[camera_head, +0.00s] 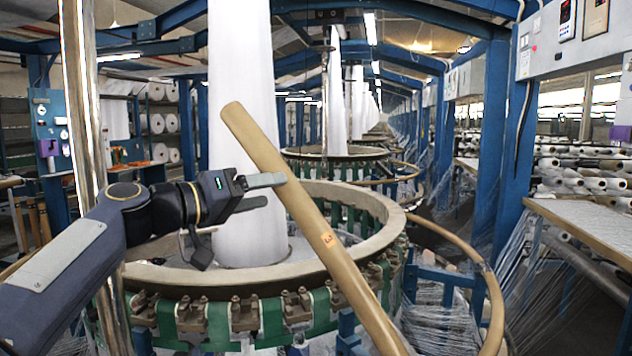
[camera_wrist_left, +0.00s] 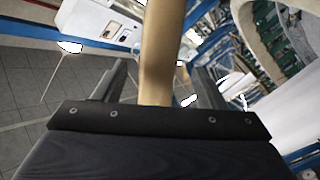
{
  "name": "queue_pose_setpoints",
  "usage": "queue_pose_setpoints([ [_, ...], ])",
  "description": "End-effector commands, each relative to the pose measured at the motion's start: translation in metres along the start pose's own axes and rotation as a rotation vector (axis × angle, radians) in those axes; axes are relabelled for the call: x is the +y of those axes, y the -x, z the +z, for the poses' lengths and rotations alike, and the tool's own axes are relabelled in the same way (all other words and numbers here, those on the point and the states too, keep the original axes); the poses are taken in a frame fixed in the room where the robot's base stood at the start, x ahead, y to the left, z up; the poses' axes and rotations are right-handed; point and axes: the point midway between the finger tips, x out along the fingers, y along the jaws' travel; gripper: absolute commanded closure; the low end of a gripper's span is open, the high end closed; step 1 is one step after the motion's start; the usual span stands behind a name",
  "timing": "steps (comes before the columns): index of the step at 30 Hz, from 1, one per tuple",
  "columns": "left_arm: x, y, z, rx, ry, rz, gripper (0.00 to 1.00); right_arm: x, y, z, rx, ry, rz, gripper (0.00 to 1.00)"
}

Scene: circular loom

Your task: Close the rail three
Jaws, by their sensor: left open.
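Rail three (camera_head: 327,235) is a long tan bar with an orange mark that looks like a 3. In the head view it runs tilted from upper left to lower right, in front of the loom ring (camera_head: 190,283). My left gripper (camera_head: 270,191) comes from the left and is open, its fingertips at the upper part of the rail. In the left wrist view the rail (camera_wrist_left: 160,55) passes between the two spread fingers of the gripper (camera_wrist_left: 160,85). Whether a finger touches it, I cannot tell. My right gripper is not in view.
A white fabric column (camera_head: 240,130) rises inside the ring. A curved tan rail (camera_head: 480,260) sweeps around on the right, by blue posts (camera_head: 505,150) and loose threads. A shiny metal pole (camera_head: 82,110) stands at the left, near my arm.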

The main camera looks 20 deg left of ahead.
Motion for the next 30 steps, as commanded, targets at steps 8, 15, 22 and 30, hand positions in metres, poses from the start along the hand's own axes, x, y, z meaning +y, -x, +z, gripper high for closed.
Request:
queue_pose_setpoints([
  [8,0.002,-0.045,0.0,-0.006,0.003,0.0,0.35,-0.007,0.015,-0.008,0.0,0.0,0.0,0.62],
  [15,0.001,-0.068,0.001,-0.003,0.003,0.0,0.35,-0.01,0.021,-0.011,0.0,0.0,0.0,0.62],
  [22,0.0,-0.07,0.002,-0.002,0.002,0.0,0.35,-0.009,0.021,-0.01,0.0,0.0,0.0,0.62],
  [30,0.0,-0.07,0.002,-0.002,0.002,0.0,0.62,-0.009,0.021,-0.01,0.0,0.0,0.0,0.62],
])
